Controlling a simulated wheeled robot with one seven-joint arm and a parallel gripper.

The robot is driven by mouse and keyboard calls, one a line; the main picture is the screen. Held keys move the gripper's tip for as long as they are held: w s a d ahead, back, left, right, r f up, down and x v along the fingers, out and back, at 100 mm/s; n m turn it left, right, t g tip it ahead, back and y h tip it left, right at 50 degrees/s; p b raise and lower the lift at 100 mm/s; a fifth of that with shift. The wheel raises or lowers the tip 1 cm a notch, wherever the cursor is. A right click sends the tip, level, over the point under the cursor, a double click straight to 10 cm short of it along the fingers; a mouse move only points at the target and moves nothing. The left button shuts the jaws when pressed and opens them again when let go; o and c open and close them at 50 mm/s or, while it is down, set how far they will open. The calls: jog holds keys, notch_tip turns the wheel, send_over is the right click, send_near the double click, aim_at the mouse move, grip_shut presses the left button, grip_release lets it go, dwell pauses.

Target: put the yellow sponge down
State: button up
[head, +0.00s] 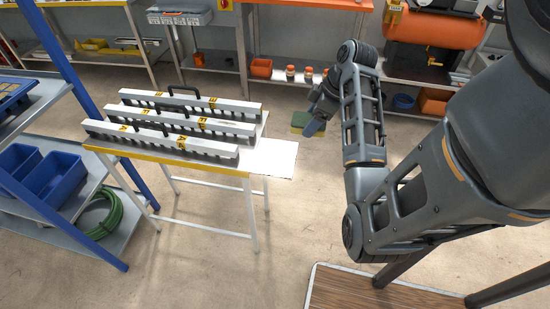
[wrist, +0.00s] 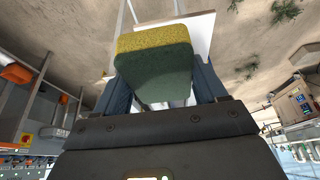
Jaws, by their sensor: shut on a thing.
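The yellow sponge (head: 300,119) has a yellow side and a green side. In the head view it is small, in my gripper (head: 314,122), to the right of the white table with the metal bars. In the wrist view the sponge (wrist: 155,62) fills the space between the two fingers of my gripper (wrist: 165,80). My gripper is shut on it, and it is held in the air. A white board (head: 270,158) lies at the right end of the table, left of and below the sponge. Part of a white surface also shows behind the sponge in the wrist view.
Several toothed metal bars (head: 182,120) with black handles stand on the white table (head: 245,178). A blue-posted shelf (head: 75,85) with blue bins (head: 50,178) is at the left. A wood-topped surface (head: 370,290) is at the front. Open floor lies between.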

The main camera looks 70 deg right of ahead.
jog(key=shift+s+d, duration=0.25)
jog(key=shift+s, duration=0.55)
jog(key=p, duration=0.1)
send_over(272, 156)
jog(key=s, duration=0.2)
notch_tip(272, 156, down, 7)
jog(key=shift+w+r, duration=0.1)
jog(key=shift+w, duration=0.05)
jog(key=shift+f+p, duration=0.3)
jog(key=shift+f, duration=1.65)
jog(key=shift+f, duration=0.1)
jog(key=o, duration=0.9)
jog(key=shift+o, duration=0.2)
